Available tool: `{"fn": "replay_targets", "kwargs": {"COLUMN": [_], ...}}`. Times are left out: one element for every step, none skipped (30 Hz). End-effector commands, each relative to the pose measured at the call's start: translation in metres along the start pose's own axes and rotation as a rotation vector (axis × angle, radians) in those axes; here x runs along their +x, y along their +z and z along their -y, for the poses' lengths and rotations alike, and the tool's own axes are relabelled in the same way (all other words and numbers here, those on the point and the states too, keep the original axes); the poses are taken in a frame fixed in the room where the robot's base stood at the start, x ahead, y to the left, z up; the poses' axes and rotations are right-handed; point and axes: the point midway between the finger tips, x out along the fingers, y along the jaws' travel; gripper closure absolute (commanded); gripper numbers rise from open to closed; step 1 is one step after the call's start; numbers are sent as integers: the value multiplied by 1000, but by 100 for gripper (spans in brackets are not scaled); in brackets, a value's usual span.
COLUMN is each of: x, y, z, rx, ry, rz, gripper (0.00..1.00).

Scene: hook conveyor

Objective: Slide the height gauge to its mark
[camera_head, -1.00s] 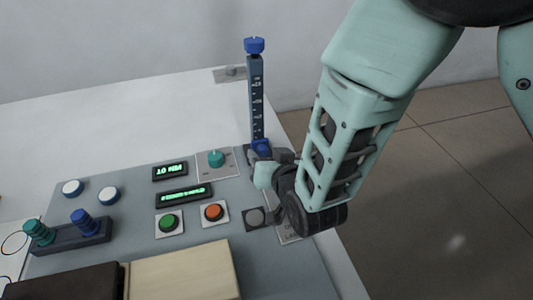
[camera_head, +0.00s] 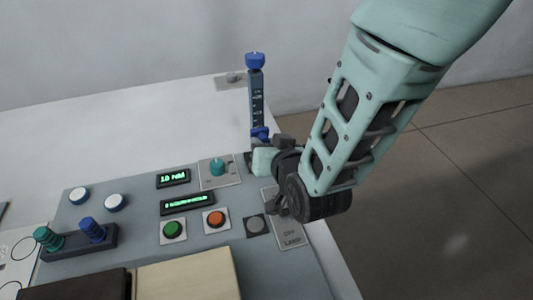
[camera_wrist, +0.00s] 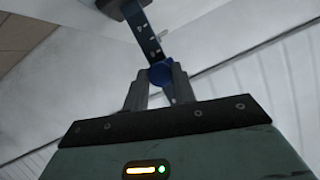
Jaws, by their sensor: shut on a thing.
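The height gauge (camera_head: 256,96) is an upright dark post with pale scale marks and a blue knob on top, at the back right of the grey panel. Its blue slider (camera_head: 260,133) sits low on the post. My gripper (camera_head: 262,143) is at the slider from the front right; its fingertips are partly hidden in the head view. In the wrist view, my gripper (camera_wrist: 160,82) is shut on the blue slider (camera_wrist: 160,73), with the scaled post (camera_wrist: 148,40) running past it. I cannot tell which scale mark is the target.
The grey panel (camera_head: 140,225) carries a green button (camera_head: 173,229), an orange button (camera_head: 216,219), a teal knob (camera_head: 217,167) and two lit displays (camera_head: 187,203). A peg rack (camera_head: 80,244) and wooden box (camera_head: 187,277) stand at the front left.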

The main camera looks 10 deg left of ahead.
Motion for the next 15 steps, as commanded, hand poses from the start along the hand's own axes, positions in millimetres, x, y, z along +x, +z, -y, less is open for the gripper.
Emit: {"fn": "replay_targets", "kwargs": {"x": [-4,-5,-6,-7,-7,-7,-7,-6,-6,-6,-6,-6,-6,-6,-6], "y": [-11,-13,-14,-15,-15,-15,-14,-14,-14,-13,-13,-13,-13,-13,-13], "z": [3,3,4,4,4,4,4,4,4,4,4,4,4,4,4], "rx": [1,1,0,-1,-1,-1,-2,-2,-2,-2,-2,-2,-2,-2,-2], "ry": [0,0,1,1,1,1,1,1,1,1,1,1,1,1,1], "rz": [-2,0,1,2,2,3,4,4,4,4,4,5,5,5,5], "gripper": [100,100,100,100,100,100,100,100,100,100,100,100,100,65,54]}}
